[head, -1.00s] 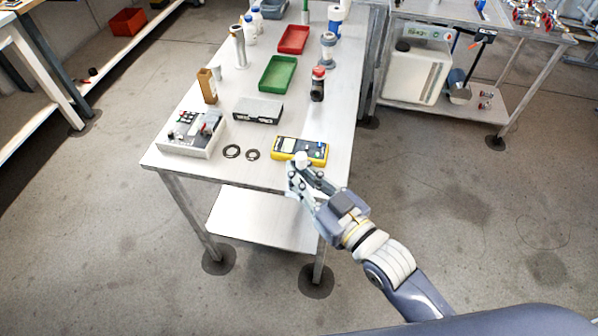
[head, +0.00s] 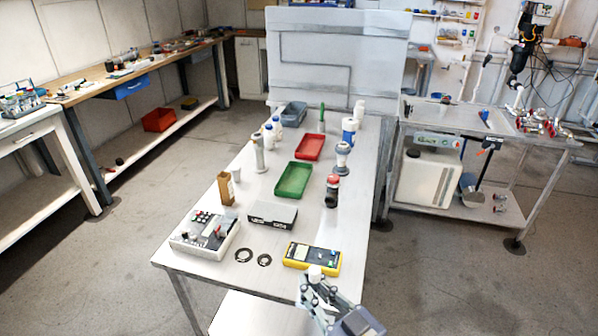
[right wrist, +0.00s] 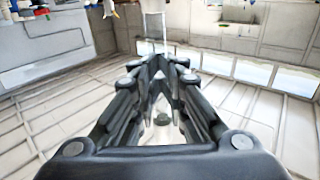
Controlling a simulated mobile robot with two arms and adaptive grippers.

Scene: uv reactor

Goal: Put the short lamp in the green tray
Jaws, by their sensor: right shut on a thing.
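My right gripper (head: 312,284) is at the near edge of the table, just in front of the yellow meter. It is shut on a small white thing (head: 315,271), seen as a pale end at the fingertips. In the right wrist view a pale, clear tube (right wrist: 153,22) stands out beyond the closed fingertips (right wrist: 160,66); I take it to be the short lamp, mostly hidden in the head view. The green tray (head: 280,190) lies empty at the middle of the table, farther back. My left gripper is not in view.
The yellow meter (head: 312,258), two dark rings, a grey box (head: 272,214) and a control box (head: 204,233) occupy the near table. A black-and-red bottle (head: 332,192) stands right of the green tray. A red tray (head: 310,147) lies behind it.

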